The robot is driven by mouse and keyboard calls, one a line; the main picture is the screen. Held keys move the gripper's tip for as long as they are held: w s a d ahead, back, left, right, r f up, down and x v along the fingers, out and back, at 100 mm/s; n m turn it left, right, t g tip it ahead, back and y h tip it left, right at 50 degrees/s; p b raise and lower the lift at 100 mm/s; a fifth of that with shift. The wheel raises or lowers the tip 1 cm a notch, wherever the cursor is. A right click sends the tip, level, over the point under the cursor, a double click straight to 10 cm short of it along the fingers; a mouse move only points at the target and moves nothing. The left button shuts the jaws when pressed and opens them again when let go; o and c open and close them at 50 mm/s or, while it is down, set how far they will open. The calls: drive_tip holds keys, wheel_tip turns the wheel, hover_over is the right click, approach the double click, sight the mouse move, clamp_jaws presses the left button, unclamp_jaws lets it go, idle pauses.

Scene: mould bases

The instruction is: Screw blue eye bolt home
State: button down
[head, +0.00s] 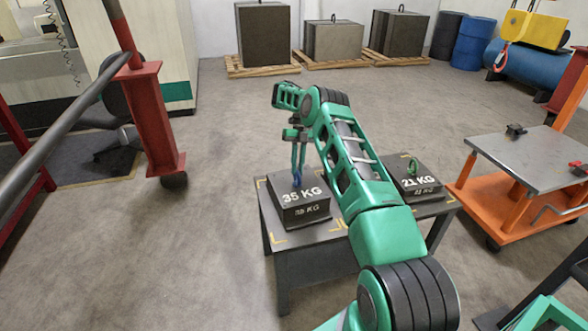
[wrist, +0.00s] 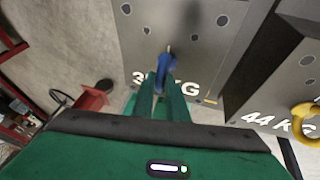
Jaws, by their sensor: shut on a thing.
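The blue eye bolt (head: 297,181) stands at the top of the dark mould base marked 35 KG (head: 303,212), on the table in the head view. In the wrist view the blue eye bolt (wrist: 166,68) shows between my fingertips, over the block's top face (wrist: 195,55). My gripper (head: 298,165) points down from above and is shut on the bolt's ring; its green fingers also show in the wrist view (wrist: 162,88). How deep the bolt's thread sits in the block is too small to tell.
A 21 KG block (head: 418,184) with a green eye bolt sits on the table's right. A 44 KG block (wrist: 262,121) with a yellow eye bolt (wrist: 306,111) is beside mine in the wrist view. An orange cart (head: 522,165) stands right; a red post (head: 151,120) stands left.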

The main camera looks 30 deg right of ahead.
drive_tip(key=shift+r, duration=0.15)
drive_tip(key=c, duration=1.8)
unclamp_jaws()
drive_tip(key=shift+o, duration=0.2)
drive_tip(key=v, duration=1)
drive_tip(key=shift+w+d+r, duration=0.15)
drive_tip(key=shift+w+r, duration=0.15)
drive_tip(key=shift+r, duration=0.1)
